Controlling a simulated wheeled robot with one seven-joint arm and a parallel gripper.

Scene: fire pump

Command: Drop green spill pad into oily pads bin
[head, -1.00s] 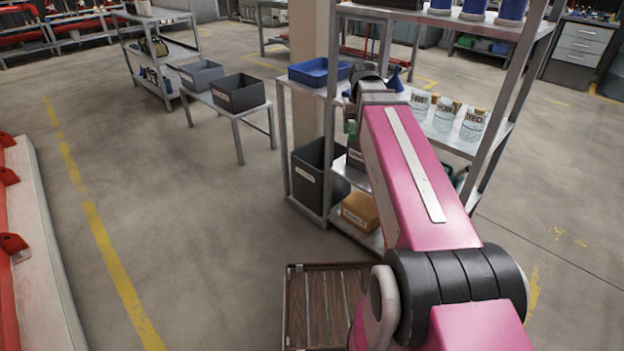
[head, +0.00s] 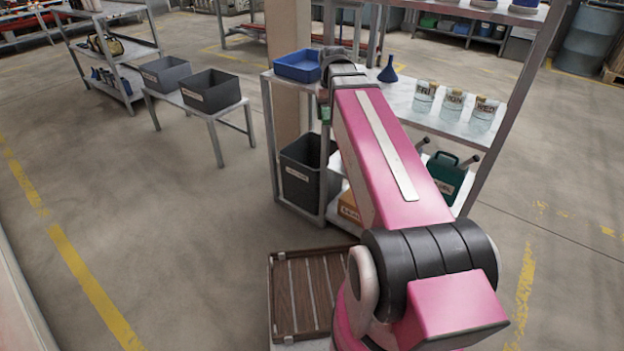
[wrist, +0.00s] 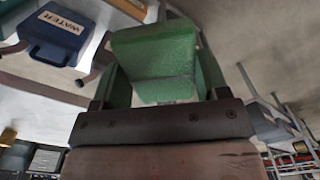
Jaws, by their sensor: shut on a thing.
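The green spill pad (wrist: 155,55) fills the upper middle of the wrist view. My gripper (wrist: 162,90) is shut on it, with a finger at each side. In the head view my arm hides most of the gripper, and only a small patch of green shows beside its end, near the shelf's left post. A tall black bin (head: 298,178) with a pale label stands at the lower left of the shelf, below and left of the gripper. Two dark labelled bins, one (head: 165,74) and another (head: 210,92), stand on a low table farther left. Their labels are too small to read.
The metal shelf (head: 400,92) carries a blue tray (head: 297,66), a blue funnel (head: 388,70) and labelled jars (head: 452,104). A green canister (head: 445,172) sits lower. A wooden slatted pallet (head: 308,290) lies in front. Floor to the left is open.

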